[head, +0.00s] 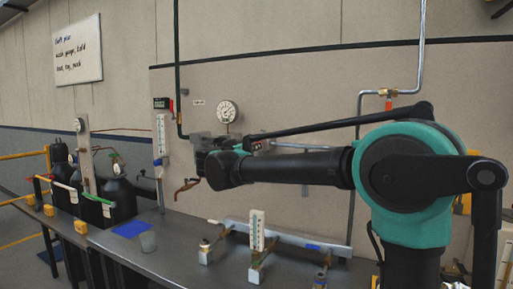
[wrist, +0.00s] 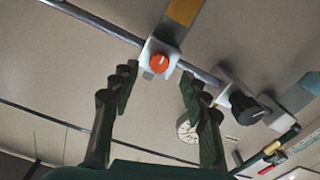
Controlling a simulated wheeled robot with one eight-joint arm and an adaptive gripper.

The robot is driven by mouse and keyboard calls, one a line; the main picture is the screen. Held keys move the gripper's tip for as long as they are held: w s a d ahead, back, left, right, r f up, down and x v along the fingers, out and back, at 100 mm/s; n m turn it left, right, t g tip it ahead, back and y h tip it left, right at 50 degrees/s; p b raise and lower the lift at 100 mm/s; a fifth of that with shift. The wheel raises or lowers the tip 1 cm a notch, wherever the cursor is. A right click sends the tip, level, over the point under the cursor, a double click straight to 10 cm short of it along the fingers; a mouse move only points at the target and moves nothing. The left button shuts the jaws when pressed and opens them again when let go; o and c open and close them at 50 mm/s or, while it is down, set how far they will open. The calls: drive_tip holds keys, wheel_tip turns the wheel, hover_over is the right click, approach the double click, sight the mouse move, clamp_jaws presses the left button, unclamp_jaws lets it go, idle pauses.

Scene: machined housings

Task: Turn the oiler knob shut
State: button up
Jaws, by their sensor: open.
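In the wrist view, an orange-red round knob (wrist: 160,63) with a pale mark sits on a white block on a grey pipe. A black knob (wrist: 248,107) sits on another white block to its right. I cannot tell from any label which is the oiler knob. My gripper (wrist: 158,84) is open and empty, its dark fingers spread to either side below the orange knob. No touch shows. In the head view my gripper (head: 204,148) is by the wall, left of the pipe, and largely blocked by its own dark body.
A round gauge (head: 227,112) is on the wall above my gripper; it also shows in the wrist view (wrist: 187,131). A copper-coloured tap (head: 186,187) is below left.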

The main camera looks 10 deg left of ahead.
drive_tip(key=shift+x, duration=2.65)
drive_tip(key=shift+c, duration=0.4)
clamp_jaws()
